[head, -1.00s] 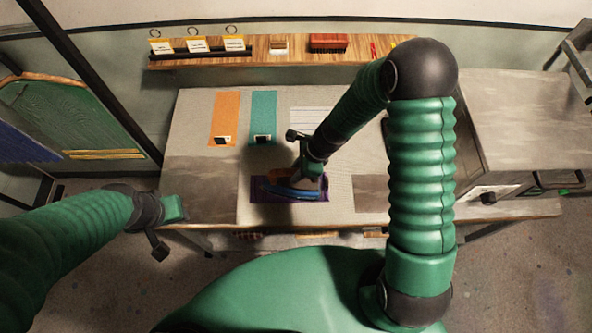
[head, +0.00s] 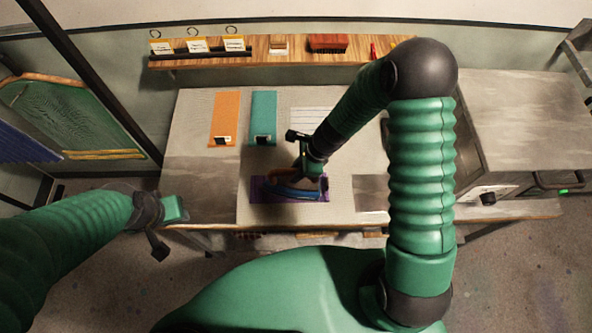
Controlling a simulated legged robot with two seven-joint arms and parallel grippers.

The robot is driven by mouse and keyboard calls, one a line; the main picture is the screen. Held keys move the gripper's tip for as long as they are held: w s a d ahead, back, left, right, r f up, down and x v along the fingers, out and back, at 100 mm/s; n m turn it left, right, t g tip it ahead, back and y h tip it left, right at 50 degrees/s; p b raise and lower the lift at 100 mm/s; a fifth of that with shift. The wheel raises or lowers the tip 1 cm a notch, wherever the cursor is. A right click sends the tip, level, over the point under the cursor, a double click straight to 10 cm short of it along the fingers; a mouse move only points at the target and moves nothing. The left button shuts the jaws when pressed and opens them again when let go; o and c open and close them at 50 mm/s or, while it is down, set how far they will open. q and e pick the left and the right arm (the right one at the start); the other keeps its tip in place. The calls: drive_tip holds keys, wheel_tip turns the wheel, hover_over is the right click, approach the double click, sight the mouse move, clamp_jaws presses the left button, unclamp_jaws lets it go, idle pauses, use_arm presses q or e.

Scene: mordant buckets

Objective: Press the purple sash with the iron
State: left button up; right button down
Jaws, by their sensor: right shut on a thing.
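The purple sash (head: 260,192) lies flat near the front edge of the pale pressing mat (head: 345,205). The iron (head: 297,191), with a blue body, is over the sash and covers much of it; it appears to rest on it, though contact is hard to tell. My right gripper (head: 306,170) is shut on the iron from above, and its fingertips are partly hidden. My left gripper (head: 168,228) is empty at the table's front left edge, its two fingers spread apart.
An orange sash (head: 225,115) and a teal sash (head: 263,112) lie at the back of the mat, each with a small dark-and-white piece at its front end. A striped sheet (head: 312,118) lies beside them. A wooden shelf (head: 270,57) with tags and a red brush (head: 328,43) runs behind.

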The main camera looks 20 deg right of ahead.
drive_tip(key=shift+r+p, duration=2.2)
drive_tip(key=shift+r, duration=0.4)
drive_tip(key=shift+f, duration=0.1)
drive_tip(key=shift+w, duration=0.1)
